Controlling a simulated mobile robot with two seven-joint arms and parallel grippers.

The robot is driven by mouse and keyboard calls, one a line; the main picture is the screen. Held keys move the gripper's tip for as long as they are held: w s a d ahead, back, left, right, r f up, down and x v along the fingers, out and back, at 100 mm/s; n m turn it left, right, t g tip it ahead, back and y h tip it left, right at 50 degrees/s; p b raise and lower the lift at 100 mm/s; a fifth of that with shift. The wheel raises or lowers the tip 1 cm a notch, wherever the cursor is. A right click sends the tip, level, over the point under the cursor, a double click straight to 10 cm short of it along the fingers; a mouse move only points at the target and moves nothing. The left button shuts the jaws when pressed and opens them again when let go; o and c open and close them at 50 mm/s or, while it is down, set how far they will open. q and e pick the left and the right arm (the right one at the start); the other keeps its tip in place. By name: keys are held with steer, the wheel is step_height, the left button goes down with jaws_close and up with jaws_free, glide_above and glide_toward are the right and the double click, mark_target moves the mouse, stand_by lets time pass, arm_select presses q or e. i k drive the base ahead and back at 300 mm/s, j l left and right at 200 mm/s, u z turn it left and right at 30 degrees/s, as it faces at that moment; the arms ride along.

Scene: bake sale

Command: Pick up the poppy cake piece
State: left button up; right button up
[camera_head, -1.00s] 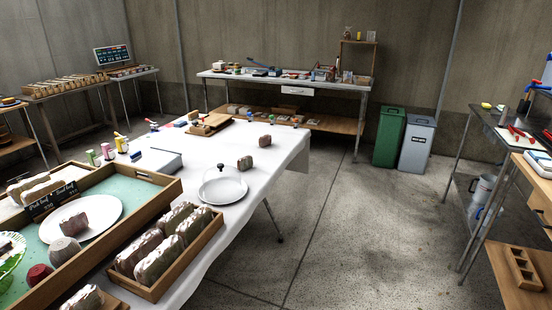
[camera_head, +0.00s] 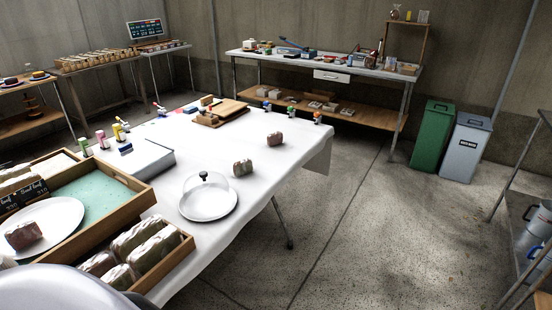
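Two small wrapped cake pieces stand on the white-covered table: a greyish-brown piece (camera_head: 242,167) behind the glass-domed plate (camera_head: 208,212), and a redder-brown piece (camera_head: 275,139) farther back to the right. Another dark reddish piece (camera_head: 23,235) sits on a white plate (camera_head: 62,214) in the wooden display tray (camera_head: 140,196). I cannot tell by look which of these is the poppy cake piece. Neither of my grippers is in view. A pale rounded surface at the bottom left, possibly part of my arm, hides the tray's near part.
A wooden crate (camera_head: 187,247) of wrapped loaves stands at the table's near edge. A white box (camera_head: 150,160), small bottles and a wooden board (camera_head: 226,108) are farther back. Open floor (camera_head: 350,235) lies right of the table. Green (camera_head: 432,134) and grey (camera_head: 466,147) bins stand by the wall.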

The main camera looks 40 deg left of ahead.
mark_target(242, 167)
steer(key=i+u, duration=0.1)
steer(key=i, duration=0.45)
steer(key=i+l+u, duration=0.1)
steer(key=i, duration=0.45)
steer(key=i+l+u, duration=0.1)
steer(key=i+u, duration=0.35)
steer(key=i+l+u, duration=0.2)
steer(key=u, duration=0.25)
steer(key=i+l+u, duration=0.25)
steer(key=u, duration=0.2)
steer(key=i+l+u, duration=0.15)
steer(key=l+u, duration=0.3)
steer(key=i+l+u, duration=0.15)
steer(key=l+u, duration=0.3)
steer(key=i+l+u, duration=0.2)
steer(key=i+l, duration=0.3)
steer(key=l, duration=0.1)
